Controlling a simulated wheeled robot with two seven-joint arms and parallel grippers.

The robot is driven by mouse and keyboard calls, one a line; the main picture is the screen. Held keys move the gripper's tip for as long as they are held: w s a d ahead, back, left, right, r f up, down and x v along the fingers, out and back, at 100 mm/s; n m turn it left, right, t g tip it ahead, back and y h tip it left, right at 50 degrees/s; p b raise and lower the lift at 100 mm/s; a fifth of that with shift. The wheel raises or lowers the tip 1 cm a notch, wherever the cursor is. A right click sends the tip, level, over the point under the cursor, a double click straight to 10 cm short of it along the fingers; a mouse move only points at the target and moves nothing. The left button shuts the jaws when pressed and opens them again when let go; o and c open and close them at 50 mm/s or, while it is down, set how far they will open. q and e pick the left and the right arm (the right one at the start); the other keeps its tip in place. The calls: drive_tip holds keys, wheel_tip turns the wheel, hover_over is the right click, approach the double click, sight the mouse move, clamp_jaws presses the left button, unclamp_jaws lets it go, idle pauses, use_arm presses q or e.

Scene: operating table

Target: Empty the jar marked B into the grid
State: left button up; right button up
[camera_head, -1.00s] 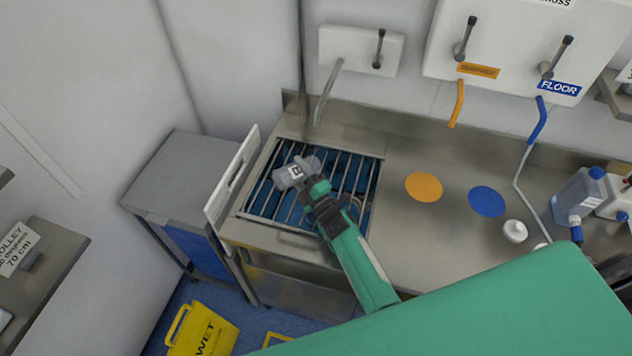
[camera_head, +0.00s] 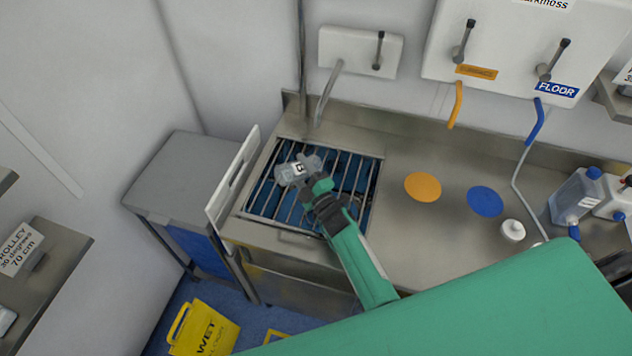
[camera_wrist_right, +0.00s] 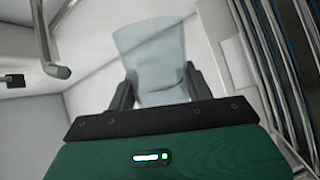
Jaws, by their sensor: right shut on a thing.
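The jar marked B (camera_head: 293,171) is a small clear vessel with a white label, over the metal grid (camera_head: 262,203) at the sink in the head view. It lies tilted, with one end toward the left. My right gripper (camera_head: 314,181) is shut on it and holds it above the bars. In the right wrist view the jar (camera_wrist_right: 150,62) stands out pale and translucent between the two dark fingers (camera_wrist_right: 162,92). I cannot tell whether anything is left inside. Blue shows under the grid bars. My left gripper is not in view.
A tap spout (camera_head: 327,92) hangs behind the grid. A white panel (camera_head: 231,175) stands upright at its left. On the steel counter right of it are an orange disc (camera_head: 423,187), a blue disc (camera_head: 486,201) and a white cap (camera_head: 512,230). A yellow wet-floor sign (camera_head: 203,330) is below.

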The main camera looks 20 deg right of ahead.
drive_tip(key=shift+w+d+r+m+h+p, duration=0.1)
drive_tip(key=shift+d+r+m+h+p, duration=0.15)
drive_tip(key=shift+m+p, duration=0.4)
drive_tip(key=shift+w+d+r+m+h+p, duration=0.1)
drive_tip(key=shift+d+r+m+h+p, duration=0.15)
drive_tip(key=shift+m, duration=0.6)
drive_tip(key=shift+d+r+m+p, duration=0.15)
drive_tip(key=shift+r+m+p, duration=0.15)
drive_tip(key=shift+p, duration=0.15)
drive_tip(key=shift+w+d+r+m+h+p, duration=0.2)
drive_tip(key=shift+d+r+m+h+p, duration=0.1)
drive_tip(key=shift+r+m+p, duration=0.55)
drive_tip(key=shift+w+d+f+m+p, duration=0.1)
drive_tip(key=shift+d+m+p, duration=0.2)
drive_tip(key=shift+m+p, duration=0.25)
idle(1.0)
